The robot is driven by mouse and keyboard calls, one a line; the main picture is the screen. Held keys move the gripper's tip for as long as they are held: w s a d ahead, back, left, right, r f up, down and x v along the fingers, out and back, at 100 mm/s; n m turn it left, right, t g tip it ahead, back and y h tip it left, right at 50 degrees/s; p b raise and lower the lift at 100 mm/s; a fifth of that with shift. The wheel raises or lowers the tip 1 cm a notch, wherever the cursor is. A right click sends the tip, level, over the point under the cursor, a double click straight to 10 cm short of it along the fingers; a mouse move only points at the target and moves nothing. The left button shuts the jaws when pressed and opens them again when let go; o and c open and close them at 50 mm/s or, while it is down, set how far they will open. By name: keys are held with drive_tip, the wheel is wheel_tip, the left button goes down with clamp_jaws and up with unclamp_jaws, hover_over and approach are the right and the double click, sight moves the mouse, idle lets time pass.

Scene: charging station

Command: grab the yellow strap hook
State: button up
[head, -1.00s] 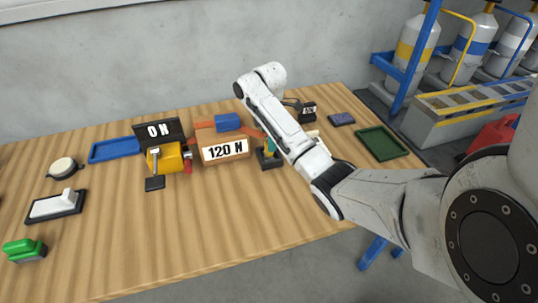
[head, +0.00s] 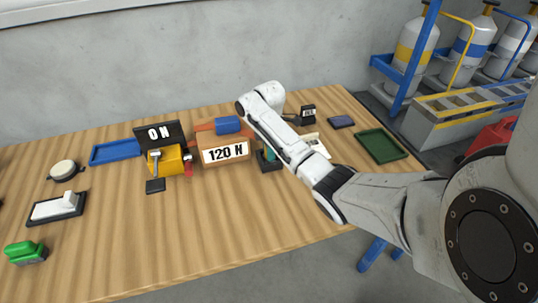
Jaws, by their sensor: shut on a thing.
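I cannot pick out a yellow strap hook in the head view. My arm reaches over the table from the right, and its bent wrist (head: 262,98) is above the table's back part. My gripper is hidden behind my own forearm, so its jaws and anything in them do not show. A cardboard-brown block with a "120 N" label (head: 226,153) stands left of my forearm. A teal piece in a dark stand (head: 268,158) is partly covered by my forearm.
A yellow device with a crank (head: 170,162) stands before a black "0 N" display (head: 160,132). A blue tray (head: 115,151) lies left, a green tray (head: 381,145) right. A white card (head: 317,144) is beside my forearm. The wooden table's front middle (head: 200,235) is clear.

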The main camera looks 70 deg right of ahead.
drive_tip(key=c, duration=0.4)
drive_tip(key=shift+r, duration=0.1)
drive_tip(key=shift+r, duration=0.4)
wheel_tip(320, 180, up, 2)
drive_tip(key=shift+w+r+b, duration=0.1)
drive_tip(key=shift+b, duration=0.3)
drive_tip(key=shift+s+a+r+p, duration=0.5)
drive_tip(key=shift+a+r+p, duration=1.25)
drive_tip(key=shift+a, duration=0.55)
drive_tip(key=shift+s+a+r+p, duration=0.45)
drive_tip(key=shift+a+r+p, duration=1.25)
drive_tip(key=shift+a, duration=0.55)
drive_tip(key=shift+s+a+r+p, duration=0.5)
drive_tip(key=shift+a+r+p, duration=1)
drive_tip(key=shift+a+p, duration=0.65)
